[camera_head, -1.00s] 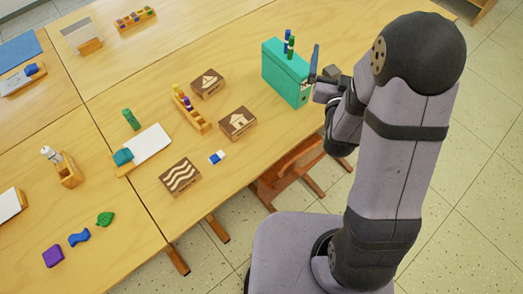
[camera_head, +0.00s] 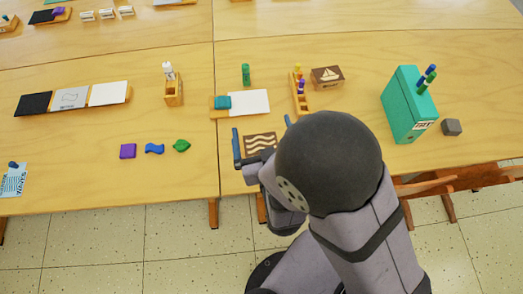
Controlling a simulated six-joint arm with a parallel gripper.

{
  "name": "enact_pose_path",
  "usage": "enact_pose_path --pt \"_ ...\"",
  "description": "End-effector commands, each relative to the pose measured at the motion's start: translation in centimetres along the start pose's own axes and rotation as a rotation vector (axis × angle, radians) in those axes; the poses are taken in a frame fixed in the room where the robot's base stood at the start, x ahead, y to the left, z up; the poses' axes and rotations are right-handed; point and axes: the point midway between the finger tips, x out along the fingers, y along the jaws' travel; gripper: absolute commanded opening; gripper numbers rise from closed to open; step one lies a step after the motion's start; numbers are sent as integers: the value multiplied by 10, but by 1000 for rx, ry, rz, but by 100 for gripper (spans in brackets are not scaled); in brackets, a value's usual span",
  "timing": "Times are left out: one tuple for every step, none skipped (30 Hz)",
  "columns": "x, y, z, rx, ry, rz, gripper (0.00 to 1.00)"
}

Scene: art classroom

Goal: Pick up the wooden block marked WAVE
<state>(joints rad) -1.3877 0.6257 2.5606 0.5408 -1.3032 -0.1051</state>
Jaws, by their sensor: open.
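The wooden block marked with wavy white lines (camera_head: 260,143) lies flat on the table near its front edge. My gripper (camera_head: 262,134) is open, with one blue-grey finger to the left of the block and the other fingertip showing beyond its right side. I cannot tell how low the fingers are or whether they touch the block. My arm hides the block's near right part. The block with a white sailboat (camera_head: 327,77) lies farther back to the right. The block with a house is not visible and may be behind my arm.
A wooden holder (camera_head: 299,95) stands behind my arm. A white sheet with a teal piece (camera_head: 222,102) and a green cylinder (camera_head: 246,74) lie behind the block.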

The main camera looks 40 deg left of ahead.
Motion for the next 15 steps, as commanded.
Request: enact_pose_path --pt "3 -8 31 27 -32 1 100" --pt "3 -10 41 45 -50 5 100" --pt "3 -12 53 67 -72 11 100" --pt "2 -13 61 83 -86 17 100" --pt "2 -14 68 95 -98 20 100" --pt "1 -15 76 111 -114 26 100" --pt "1 -15 80 120 -122 30 100" --pt "1 -16 84 128 -129 33 100" --pt "0 -16 87 137 -137 36 100" --pt "0 -16 89 142 -142 38 100" --pt "-1 -16 90 145 -145 40 100" --pt "-1 -16 91 148 -148 41 100" --pt "-1 -16 92 150 -149 42 100" --pt "-1 -16 91 150 -149 42 100" --pt "-1 -16 91 151 -149 42 100"
